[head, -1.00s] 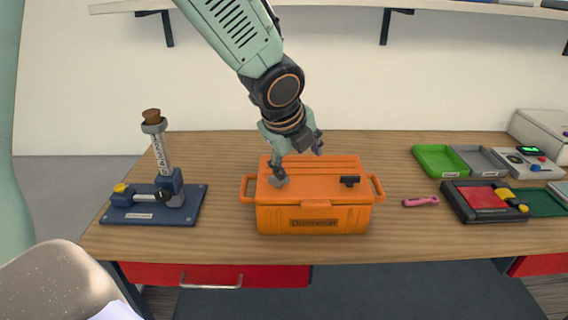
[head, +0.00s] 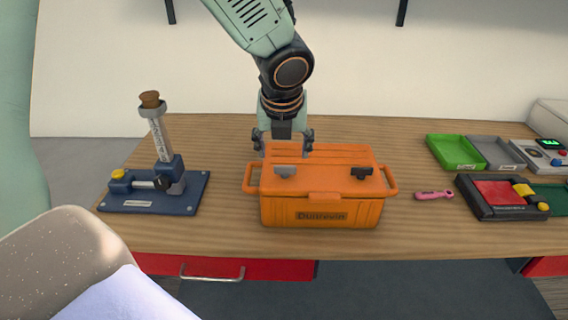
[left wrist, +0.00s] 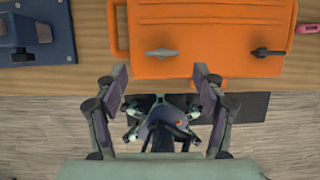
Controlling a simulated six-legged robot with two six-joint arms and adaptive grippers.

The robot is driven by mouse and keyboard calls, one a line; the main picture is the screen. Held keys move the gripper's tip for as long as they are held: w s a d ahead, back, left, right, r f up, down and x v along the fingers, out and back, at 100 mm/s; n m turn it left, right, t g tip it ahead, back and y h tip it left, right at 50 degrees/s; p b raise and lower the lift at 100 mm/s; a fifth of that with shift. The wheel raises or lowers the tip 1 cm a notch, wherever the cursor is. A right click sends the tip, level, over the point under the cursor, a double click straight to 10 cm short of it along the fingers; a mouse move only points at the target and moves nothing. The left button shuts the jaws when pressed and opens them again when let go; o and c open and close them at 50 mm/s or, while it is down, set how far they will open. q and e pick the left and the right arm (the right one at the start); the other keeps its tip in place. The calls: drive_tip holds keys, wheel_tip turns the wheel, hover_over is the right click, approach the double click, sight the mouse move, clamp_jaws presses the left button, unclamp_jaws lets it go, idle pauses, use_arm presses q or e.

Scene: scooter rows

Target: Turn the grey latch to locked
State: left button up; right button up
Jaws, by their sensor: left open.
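The grey latch (head: 285,171) is a small handle on the left part of the lid of an orange box (head: 318,194). It lies roughly left to right, and it also shows in the left wrist view (left wrist: 161,53). My left gripper (head: 287,150) is open and empty, pointing down, with its fingers spread to either side of the latch's line. In the left wrist view the fingertips (left wrist: 161,75) flank the latch without visible contact. I cannot read any locked mark. My right gripper is not in view.
A black latch (head: 361,173) sits on the right of the same lid. A blue stand (head: 152,192) is left of the box. A pink tool (head: 434,195), trays (head: 456,153) and a black case (head: 490,212) lie to the right.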

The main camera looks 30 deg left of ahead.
sight(285, 166)
use_arm(q)
drive_tip(key=b+x, duration=0.1)
drive_tip(key=x, duration=0.4)
drive_tip(key=shift+w+d+f+b, duration=0.1)
drive_tip(key=shift+d+f+b, duration=0.1)
drive_tip(key=shift+b, duration=0.2)
drive_tip(key=shift+w+a+f, duration=0.15)
drive_tip(key=shift+a+f, duration=0.2)
drive_tip(key=shift+d+r, duration=0.15)
drive_tip(key=shift+d, duration=0.15)
drive_tip(key=shift+a, duration=0.25)
drive_tip(key=c, duration=0.6)
drive_tip(key=shift+d, duration=0.15)
drive_tip(key=c, duration=0.6)
drive_tip(key=shift+o, duration=0.2)
